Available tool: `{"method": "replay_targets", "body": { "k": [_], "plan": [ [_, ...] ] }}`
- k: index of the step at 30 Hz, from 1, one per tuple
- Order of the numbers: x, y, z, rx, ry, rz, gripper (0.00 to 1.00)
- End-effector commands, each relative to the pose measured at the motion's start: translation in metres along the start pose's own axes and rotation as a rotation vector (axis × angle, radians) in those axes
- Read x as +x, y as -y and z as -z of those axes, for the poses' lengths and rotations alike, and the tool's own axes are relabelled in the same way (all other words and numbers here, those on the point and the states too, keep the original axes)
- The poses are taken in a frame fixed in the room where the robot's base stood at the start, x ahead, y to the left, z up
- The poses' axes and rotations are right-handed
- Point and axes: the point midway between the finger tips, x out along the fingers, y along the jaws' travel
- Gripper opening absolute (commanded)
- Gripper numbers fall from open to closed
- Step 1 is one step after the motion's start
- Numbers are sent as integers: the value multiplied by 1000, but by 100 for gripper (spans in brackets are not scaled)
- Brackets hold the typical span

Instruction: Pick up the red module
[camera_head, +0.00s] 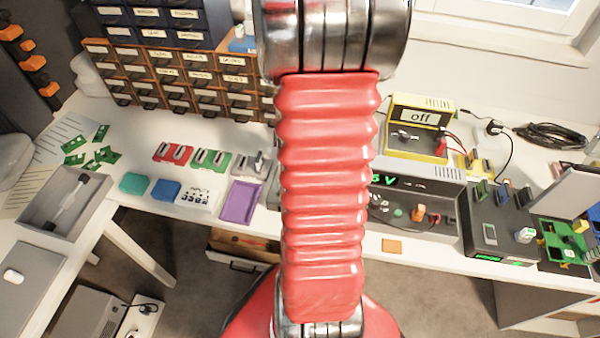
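A red module (172,153) lies on the white workbench, left of centre, in front of the labelled drawer cabinet. Grey parts show on its top. A similar green module (211,159) lies just to its right, and a grey module (251,164) lies beyond that. The red module is in plain sight, with nothing over it. My red ribbed arm rises through the middle of the view and hides part of the bench. My gripper is not in view, so its state does not show.
In front of the modules lie a teal block (134,183), a blue block (166,190), a white block (199,195) and a purple tray (240,203). A grey open box (42,225) stands at left. Instruments, including a yellow unit (442,106), crowd the right side.

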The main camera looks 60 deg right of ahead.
Motion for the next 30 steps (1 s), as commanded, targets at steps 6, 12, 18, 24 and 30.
{"method": "replay_targets", "body": {
  "k": [6, 12, 18, 24, 30],
  "plan": [
    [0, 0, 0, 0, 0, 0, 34],
    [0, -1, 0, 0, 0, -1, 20],
    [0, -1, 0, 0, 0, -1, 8],
    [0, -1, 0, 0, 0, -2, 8],
    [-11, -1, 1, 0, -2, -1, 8]
  ]
}}
